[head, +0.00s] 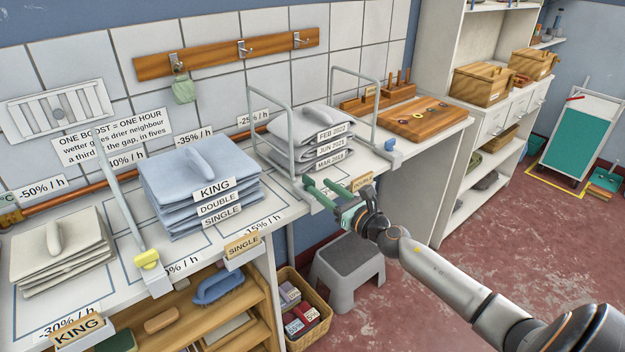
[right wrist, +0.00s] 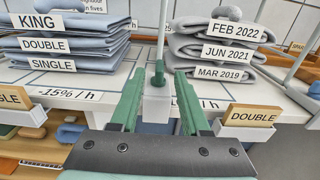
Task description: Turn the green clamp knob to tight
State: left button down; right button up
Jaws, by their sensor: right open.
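The green clamp knob (right wrist: 158,74) shows in the right wrist view as a small upright piece, on top of a pale clamp block (right wrist: 157,104) at the shelf's front edge. A grey upright rod (right wrist: 162,38) rises behind it. My right gripper (head: 318,186) is open, with green fingers pointing at the shelf edge. In the right wrist view, my right gripper (right wrist: 160,88) has a finger on each side of the knob; I cannot tell whether either touches it. In the head view the knob is hard to separate from the green fingers. My left gripper is out of view.
A blue folded stack (head: 190,175) lies left of the clamp and a grey stack (head: 305,140) lies to its right. Other clamps have a yellow knob (head: 148,260) and a blue knob (head: 390,145). A grey stool (head: 348,265) stands below. Red floor is open at right.

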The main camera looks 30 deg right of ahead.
aim_at(314, 182)
jog(key=shift+w+a, duration=0.2)
jog(key=shift+w, duration=2.15)
grip_shut()
